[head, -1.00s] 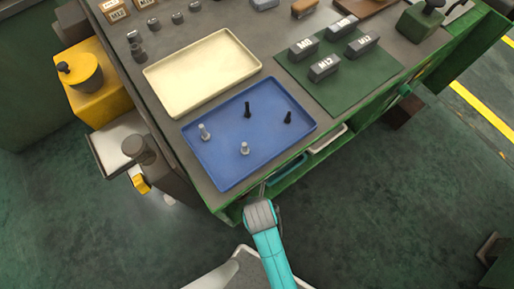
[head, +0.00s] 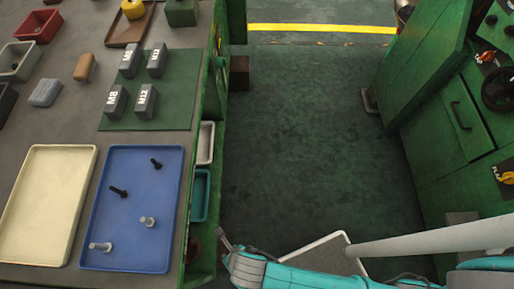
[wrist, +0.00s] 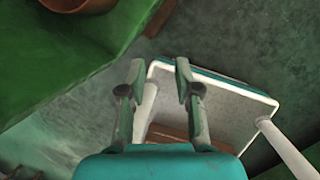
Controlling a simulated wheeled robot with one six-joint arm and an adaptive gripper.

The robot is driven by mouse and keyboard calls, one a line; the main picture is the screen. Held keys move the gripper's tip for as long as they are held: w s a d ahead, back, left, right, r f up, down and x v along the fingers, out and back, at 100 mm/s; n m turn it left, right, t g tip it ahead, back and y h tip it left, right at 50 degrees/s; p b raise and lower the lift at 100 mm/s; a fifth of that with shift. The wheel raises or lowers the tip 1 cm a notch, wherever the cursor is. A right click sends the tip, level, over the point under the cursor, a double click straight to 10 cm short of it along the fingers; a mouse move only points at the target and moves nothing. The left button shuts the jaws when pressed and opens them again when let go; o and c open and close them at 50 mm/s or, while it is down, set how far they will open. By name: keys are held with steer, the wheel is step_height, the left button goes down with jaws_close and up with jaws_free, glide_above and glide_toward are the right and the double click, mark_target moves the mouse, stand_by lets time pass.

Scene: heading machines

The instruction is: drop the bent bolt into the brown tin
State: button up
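Several bolts lie or stand in the blue tray (head: 150,185) on the bench in the head view: two dark bolts (head: 118,192) and two silver ones (head: 148,222). I cannot tell which of them is bent. A round brown container (head: 194,249), perhaps the brown tin, is partly hidden at the bench's side below the blue tray. A brown round rim (wrist: 78,3) also shows at the top left of the wrist view. My gripper (wrist: 160,78) is open and empty; in the head view (head: 223,238) it is off the bench's right side, clear of the tray.
A cream tray (head: 48,200) lies left of the blue one. Grey M8 and M12 blocks (head: 116,102) stand on a green mat (head: 180,118). White and teal bins (head: 200,193) sit in the bench's side. Floor (head: 300,140) is free between bench and green machine (head: 440,120).

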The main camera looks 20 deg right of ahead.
steer(key=d+r+m+t+y, duration=0.1)
steer(key=d+r+m+t, duration=0.25)
steer(key=d+m, duration=0.55)
steer(key=d+r+m+t, duration=0.2)
steer(key=d+r+m, duration=0.3)
steer(key=m, duration=0.6)
steer(key=s+d+r+m+t+h, duration=0.1)
steer(key=s+d+r+m+t, duration=0.2)
steer(key=r+m, duration=0.5)
steer(key=s+d+r+m+t+h, duration=0.2)
steer(key=d+r+m, duration=0.4)
steer(key=m, duration=0.5)
step_height(320, 180, up, 3)
steer(key=shift+s+f+m+t, duration=0.15)
steer(key=shift+s+m+t, duration=0.15)
steer(key=shift+s+t, duration=0.45)
steer(key=shift+s, duration=0.1)
